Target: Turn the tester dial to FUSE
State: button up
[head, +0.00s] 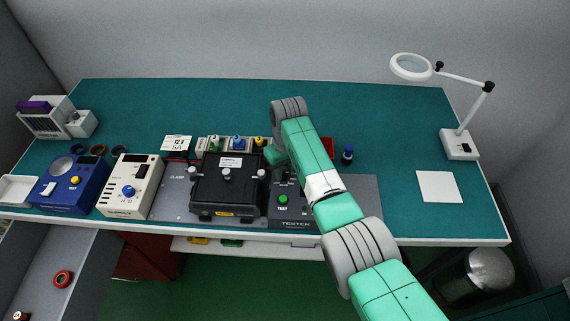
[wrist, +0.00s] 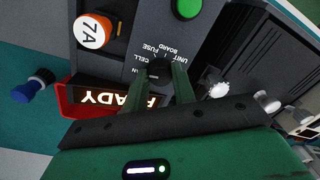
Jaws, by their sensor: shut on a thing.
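The tester (head: 295,224) is a dark grey panel at the front of the bench in the head view. Its dial (wrist: 155,74) shows in the wrist view as a small dark knob, with FUSE, CELL and UNIT BOARD printed around it. My gripper (wrist: 160,76) is shut on the dial, a green finger on each side. Which label the dial points at is hard to tell, as the fingers cover part of it. In the head view my arm hides the dial. The tester's green TEST button (head: 283,199) also shows in the wrist view (wrist: 188,8).
A black clamp box (head: 228,190) stands left of the tester. A magnifier lamp (head: 459,144) stands at right. The bench's back is clear.

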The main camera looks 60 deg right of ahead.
aim_at(286, 173)
jog(key=m+p, duration=0.2)
jog(key=m, duration=0.3)
jog(key=shift+r+m, duration=0.15)
jog(key=shift+m, duration=0.15)
jog(key=m+p, duration=0.1)
jog(key=m, duration=0.4)
jog(key=shift+a+m+h, duration=0.1)
jog(key=shift+m+h, duration=0.2)
jog(key=o, duration=1)
notch_tip(286, 173, up, 8)
jog(key=shift+s+f+p, duration=0.15)
jog(key=shift+f+p, duration=0.05)
jog(key=shift+p, duration=0.9)
